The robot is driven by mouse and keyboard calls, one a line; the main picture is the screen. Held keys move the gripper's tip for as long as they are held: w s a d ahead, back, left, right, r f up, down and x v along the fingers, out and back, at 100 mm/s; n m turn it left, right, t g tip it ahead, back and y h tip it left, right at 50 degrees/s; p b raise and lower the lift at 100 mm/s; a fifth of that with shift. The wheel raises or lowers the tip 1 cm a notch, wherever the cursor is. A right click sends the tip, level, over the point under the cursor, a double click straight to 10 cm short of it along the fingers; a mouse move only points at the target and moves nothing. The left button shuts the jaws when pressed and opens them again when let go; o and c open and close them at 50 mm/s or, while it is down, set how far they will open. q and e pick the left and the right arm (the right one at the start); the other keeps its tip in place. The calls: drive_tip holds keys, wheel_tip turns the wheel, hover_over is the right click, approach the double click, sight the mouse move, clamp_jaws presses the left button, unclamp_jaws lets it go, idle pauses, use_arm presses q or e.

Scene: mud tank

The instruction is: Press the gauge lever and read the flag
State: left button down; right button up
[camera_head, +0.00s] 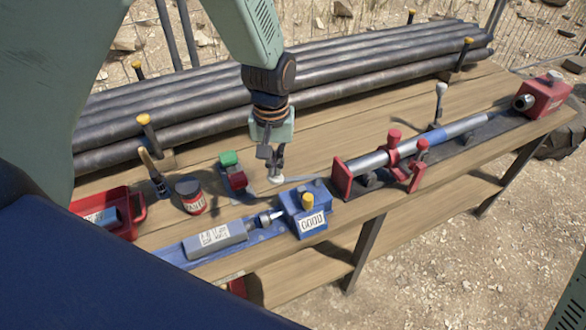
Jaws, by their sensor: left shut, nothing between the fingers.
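A blue gauge box (293,207) sits on the near edge of the wooden bench, at the right end of a blue rail (180,251). My left gripper (276,172) is shut and empty, pointing down behind and left of the box, apart from the knob. My right gripper is not in view.
Long dark pipes (330,75) lie along the bench's back. A red clamp fixture (408,160) holds a rod at right.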

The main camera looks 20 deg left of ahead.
use_arm(q)
wheel_tip(320, 180, up, 3)
drive_tip(key=p, duration=0.2)
drive_tip(key=shift+w+r+p, duration=0.1)
drive_tip(key=shift+r+p, duration=0.1)
drive_tip(key=shift+p, duration=0.15)
wheel_tip(320, 180, up, 3)
drive_tip(key=p, duration=0.3)
drive_tip(key=shift+f, duration=0.1)
drive_tip(key=s+f+m, duration=0.1)
drive_tip(key=s+f, duration=1.1)
drive_tip(key=s+f+m, duration=0.1)
drive_tip(key=s+f, duration=0.1)
drive_tip(key=s, duration=0.7)
drive_tip(key=s+f+m, duration=0.1)
drive_tip(key=s+f, duration=0.1)
drive_tip(key=s, duration=0.7)
wheel_tip(320, 180, down, 20)
drive_tip(key=b, duration=2)
drive_tip(key=shift+w+d+b, duration=0.15)
drive_tip(key=shift+w+b, duration=0.2)
